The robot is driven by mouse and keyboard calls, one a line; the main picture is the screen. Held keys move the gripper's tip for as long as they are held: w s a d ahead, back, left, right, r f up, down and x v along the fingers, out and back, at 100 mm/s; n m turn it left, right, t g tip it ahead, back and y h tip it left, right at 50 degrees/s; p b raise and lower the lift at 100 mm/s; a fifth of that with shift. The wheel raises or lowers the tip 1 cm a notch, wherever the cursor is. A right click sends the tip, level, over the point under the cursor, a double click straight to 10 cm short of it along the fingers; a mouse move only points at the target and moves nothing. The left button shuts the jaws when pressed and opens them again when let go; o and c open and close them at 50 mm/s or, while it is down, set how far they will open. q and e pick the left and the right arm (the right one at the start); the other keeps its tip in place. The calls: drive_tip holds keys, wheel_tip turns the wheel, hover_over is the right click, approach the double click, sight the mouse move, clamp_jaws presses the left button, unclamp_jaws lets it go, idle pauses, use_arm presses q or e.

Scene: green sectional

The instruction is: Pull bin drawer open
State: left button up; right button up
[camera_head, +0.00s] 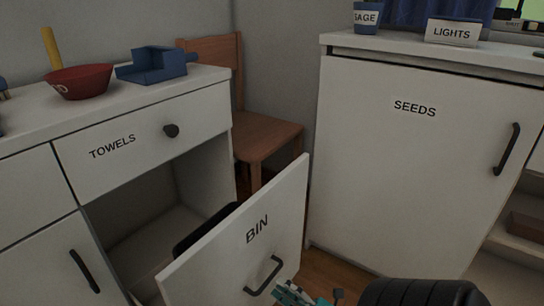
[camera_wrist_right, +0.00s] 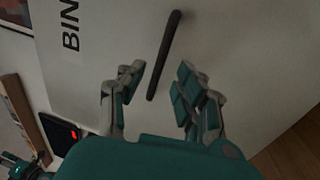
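The white bin drawer (camera_head: 245,240), labelled BIN, stands pulled out from the left cabinet, with a gap behind its front and a dark container (camera_head: 205,228) partly visible inside. Its black bar handle (camera_head: 263,275) is low on the front. My right gripper (camera_head: 288,292) is just in front of the handle at the bottom of the head view. In the right wrist view, the fingers of the right gripper (camera_wrist_right: 158,80) are spread apart, with the handle (camera_wrist_right: 165,55) in the space between and beyond them; I see no clear contact. My left gripper does not show.
The TOWELS drawer (camera_head: 140,140) above is shut. The SEEDS cabinet (camera_head: 410,150) stands at the right, shut. A wooden chair (camera_head: 265,135) sits between the cabinets. A red bowl (camera_head: 80,82) and a blue object (camera_head: 155,65) lie on the left counter.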

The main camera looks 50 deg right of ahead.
drive_tip(key=v, duration=0.7)
drive_tip(key=shift+s, duration=0.15)
idle(0.3)
